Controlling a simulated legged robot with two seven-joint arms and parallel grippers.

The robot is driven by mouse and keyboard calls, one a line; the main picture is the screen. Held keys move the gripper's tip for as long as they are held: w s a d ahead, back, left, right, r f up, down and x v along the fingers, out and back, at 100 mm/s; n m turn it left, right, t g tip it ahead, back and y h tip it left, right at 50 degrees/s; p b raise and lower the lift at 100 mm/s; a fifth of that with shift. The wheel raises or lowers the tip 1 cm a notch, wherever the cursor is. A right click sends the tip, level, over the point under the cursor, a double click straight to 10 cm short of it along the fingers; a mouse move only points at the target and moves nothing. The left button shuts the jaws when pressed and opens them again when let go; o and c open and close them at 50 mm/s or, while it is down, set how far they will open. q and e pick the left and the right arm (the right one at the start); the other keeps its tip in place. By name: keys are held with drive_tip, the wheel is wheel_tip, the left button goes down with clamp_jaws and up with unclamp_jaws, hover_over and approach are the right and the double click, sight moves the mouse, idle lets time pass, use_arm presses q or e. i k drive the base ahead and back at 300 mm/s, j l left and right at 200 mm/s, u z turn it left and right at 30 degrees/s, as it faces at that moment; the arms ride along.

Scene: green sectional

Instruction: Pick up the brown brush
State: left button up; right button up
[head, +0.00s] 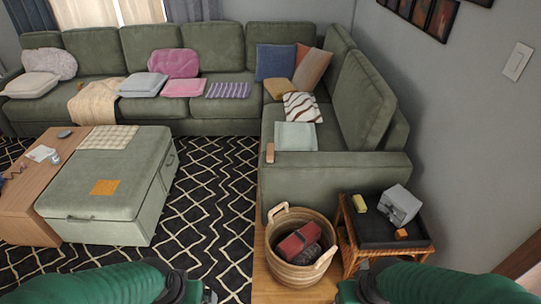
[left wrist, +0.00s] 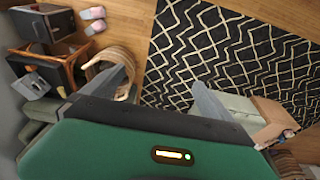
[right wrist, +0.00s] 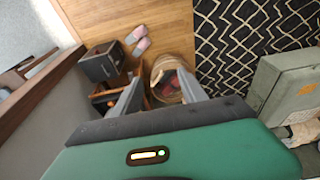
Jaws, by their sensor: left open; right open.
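My right gripper (right wrist: 159,70) is open and empty in the right wrist view, above the basket and side table area. Both arms enter at the bottom of the head view, far short of the brown item.
A wicker basket (head: 273,268) with a red item stands before the sofa (head: 340,162). A side table (head: 372,236) at right holds a grey box (head: 400,205), a yellow item (head: 359,203) and an orange cube (head: 401,234). A green ottoman (head: 120,205) stands left. Patterned rug (head: 215,190) is open between.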

sight(269, 154)
drive_tip(key=i+z, duration=0.1)
drive_tip(key=z, duration=1.05)
drive_tip(key=i+j+z, duration=0.2)
drive_tip(key=j+z, duration=0.2)
drive_tip(key=j, duration=0.25)
drive_tip(key=i+j+z, duration=0.1)
drive_tip(key=j+z, duration=0.3)
drive_tip(key=j, duration=0.25)
drive_tip(key=j+z, duration=0.4)
drive_tip(key=j, duration=0.3)
drive_tip(key=k+j+z, duration=0.15)
drive_tip(key=j+z, duration=0.3)
drive_tip(key=j, duration=0.2)
drive_tip(key=k+j, duration=0.1)
drive_tip(key=j, duration=0.4)
drive_tip(key=k+j, duration=0.1)
drive_tip(key=j, duration=0.35)
drive_tip(key=k+j, duration=0.1)
drive_tip(key=j, duration=0.4)
drive_tip(key=k+j, duration=0.1)
drive_tip(key=j, duration=0.4)
drive_tip(key=k+j, duration=0.1)
drive_tip(key=j, duration=0.4)
